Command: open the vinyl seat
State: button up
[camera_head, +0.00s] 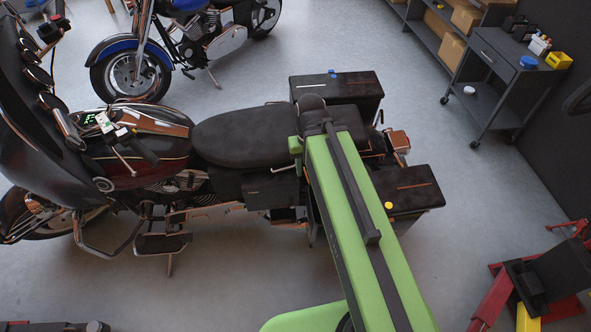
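The dark vinyl seat (235,138) lies level on the motorcycle with the dark red tank, in the middle of the view. It appears down and closed. Its right end reaches a dark backrest-like part (312,104). My green arm reaches up from the bottom of the view over the rear of the motorcycle. A small green part of my gripper (296,145) shows by the right end of the seat. The fingertips are hidden or too dark to make out, so I cannot tell whether they touch the seat.
Dark side cases (338,86) and (405,190) flank the motorcycle's rear. A blue motorcycle (185,42) stands behind. A dark wheeled cart (505,75) and shelves with boxes are at upper right. A red stand (495,300) is at lower right. The floor between is clear.

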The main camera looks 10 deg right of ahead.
aim_at(255, 138)
jog(key=u, duration=0.15)
jog(key=i, duration=0.95)
jog(key=z, duration=0.1)
jog(key=k, duration=1.35)
jog(key=u, duration=0.45)
jog(key=i, duration=1)
jog(key=u, duration=0.7)
